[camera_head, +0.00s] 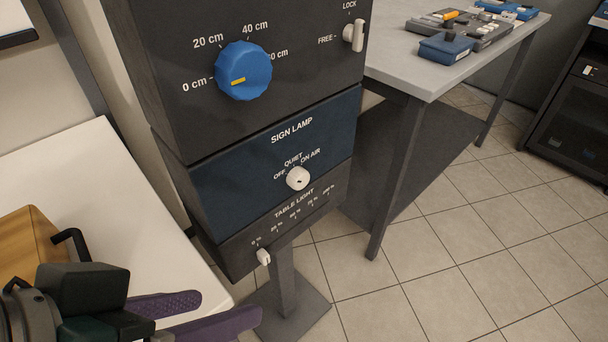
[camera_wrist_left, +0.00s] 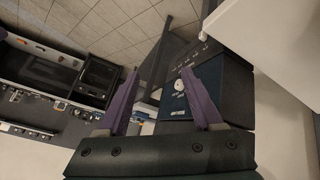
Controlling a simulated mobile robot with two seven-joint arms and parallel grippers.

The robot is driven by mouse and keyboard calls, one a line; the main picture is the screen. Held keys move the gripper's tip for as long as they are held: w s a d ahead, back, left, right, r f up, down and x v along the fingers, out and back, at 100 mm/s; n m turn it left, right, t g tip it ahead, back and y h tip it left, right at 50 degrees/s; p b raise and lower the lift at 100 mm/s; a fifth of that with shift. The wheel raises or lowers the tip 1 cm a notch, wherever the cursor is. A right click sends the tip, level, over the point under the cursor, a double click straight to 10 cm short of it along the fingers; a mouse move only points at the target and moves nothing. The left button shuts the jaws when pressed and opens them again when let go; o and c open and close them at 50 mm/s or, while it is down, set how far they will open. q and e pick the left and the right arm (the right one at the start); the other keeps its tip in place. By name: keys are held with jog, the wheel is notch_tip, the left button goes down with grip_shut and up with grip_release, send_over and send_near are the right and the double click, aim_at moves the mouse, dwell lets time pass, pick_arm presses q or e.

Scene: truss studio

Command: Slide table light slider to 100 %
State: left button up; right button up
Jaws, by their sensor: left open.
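The table light slider (camera_head: 263,256) is a small white knob at the left end of its scale, by the 0 % mark. The scale runs right to 100 % on the dark table light panel (camera_head: 310,217), the lowest panel of the control post. My left gripper (camera_head: 230,306) is open and empty, its purple fingers below and left of the slider and apart from it. In the left wrist view the open fingers (camera_wrist_left: 159,72) point toward the post, and a small white knob (camera_wrist_left: 203,36) shows past the right fingertip. My right gripper is not in view.
Above the slider are the white sign lamp knob (camera_head: 298,179), a blue dial (camera_head: 243,71) and a lock lever (camera_head: 354,35). A white table (camera_head: 90,190) lies left, close to my gripper. A grey table (camera_head: 440,60) with devices stands right.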

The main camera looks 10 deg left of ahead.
pick_arm(q)
jog(key=w+d+f+n+t+h+b, duration=0.25)
jog(key=w+d+f+b, duration=0.2)
jog(key=f+b, duration=0.5)
jog(key=n+t+y+b, duration=0.9)
jog(key=n+b, duration=0.9)
jog(key=b, duration=0.6)
send_near(264, 264)
jog(key=shift+m+g+h, duration=0.25)
jog(key=w, duration=0.3)
jog(key=w+a, duration=0.1)
jog(key=w, duration=0.2)
jog(key=w+b, duration=0.1)
jog(key=w, duration=0.1)
jog(key=shift+w+a+r, duration=0.2)
jog(key=shift+w+r, duration=0.05)
jog(key=shift+w, duration=0.15)
grip_shut()
